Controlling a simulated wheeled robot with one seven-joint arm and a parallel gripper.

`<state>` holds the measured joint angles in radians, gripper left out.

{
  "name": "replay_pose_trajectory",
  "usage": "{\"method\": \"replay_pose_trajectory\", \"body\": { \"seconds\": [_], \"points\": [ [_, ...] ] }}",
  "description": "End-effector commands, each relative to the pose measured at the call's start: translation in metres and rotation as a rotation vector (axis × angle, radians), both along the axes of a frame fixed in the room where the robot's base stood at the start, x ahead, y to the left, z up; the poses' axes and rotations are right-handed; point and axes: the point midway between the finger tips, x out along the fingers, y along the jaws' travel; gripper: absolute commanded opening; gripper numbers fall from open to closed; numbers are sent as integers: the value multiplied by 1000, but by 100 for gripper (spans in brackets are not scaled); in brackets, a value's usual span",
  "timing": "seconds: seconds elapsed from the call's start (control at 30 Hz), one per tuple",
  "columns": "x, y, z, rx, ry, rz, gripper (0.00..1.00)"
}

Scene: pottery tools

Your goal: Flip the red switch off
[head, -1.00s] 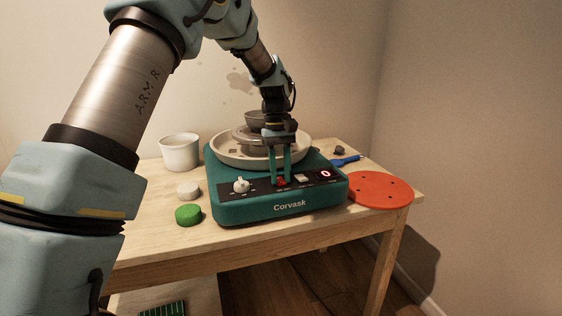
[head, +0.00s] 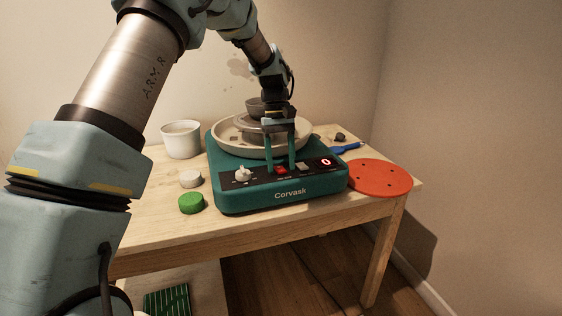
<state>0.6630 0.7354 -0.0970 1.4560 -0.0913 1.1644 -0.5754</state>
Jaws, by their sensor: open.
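The red switch (head: 281,170) is a small rocker on the black front panel of the teal pottery wheel marked Corvask (head: 232,200). The gripper is open and holds nothing. I cannot tell whether the fingertips touch the panel. A red "0" (head: 326,162) shows on the display at the right.
A pan (head: 228,142) with a grey pot (head: 255,106) stands on the wheel behind my gripper. An orange-red bat (head: 380,178) and a blue tool (head: 347,148) are at the right.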

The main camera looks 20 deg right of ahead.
Motion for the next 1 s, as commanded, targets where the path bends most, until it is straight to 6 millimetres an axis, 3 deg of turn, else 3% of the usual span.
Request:
{"method": "replay_pose_trajectory", "body": {
  "seconds": [0.27, 0.7, 1.0],
  "points": [
    [4, -1, 13, -1, -2, 0, 62],
    [24, -3, 90, -1, -1, 0, 62],
    [28, -3, 105, 0, 0, 1, 62]
  ]
}}
